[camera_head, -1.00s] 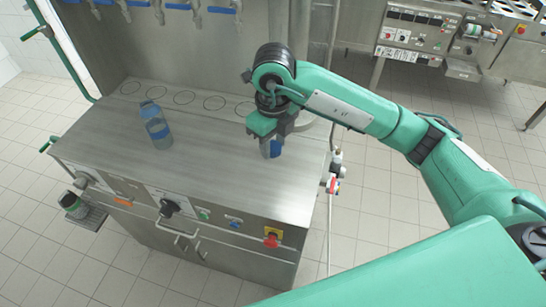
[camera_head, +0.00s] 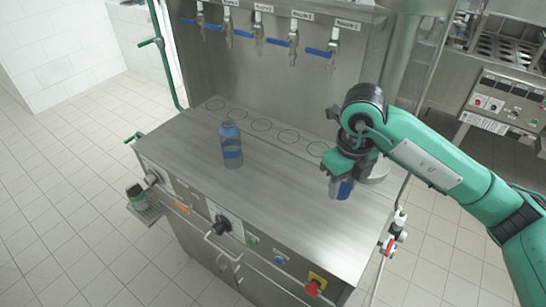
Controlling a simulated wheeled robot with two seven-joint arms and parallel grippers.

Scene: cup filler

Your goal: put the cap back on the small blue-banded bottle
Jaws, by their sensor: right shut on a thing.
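My right gripper (camera_head: 347,167) points down over the right part of the steel counter (camera_head: 290,215). It is shut at the top of a small bottle with a blue band (camera_head: 342,189). The jaws hide the bottle's top, so the cap between them does not show clearly. The bottle's lower part shows below the jaws, close to the counter; I cannot tell whether it touches. Another, larger-looking translucent blue bottle (camera_head: 231,146) with a darker band stands upright on the left part of the counter. My left gripper is not in view.
Several taps with blue levers (camera_head: 281,43) hang on the back panel above a row of marked circles (camera_head: 261,125). The counter between the two bottles is clear. A dark cup (camera_head: 136,193) sits on a small side tray. A red knob (camera_head: 313,288) is on the front.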

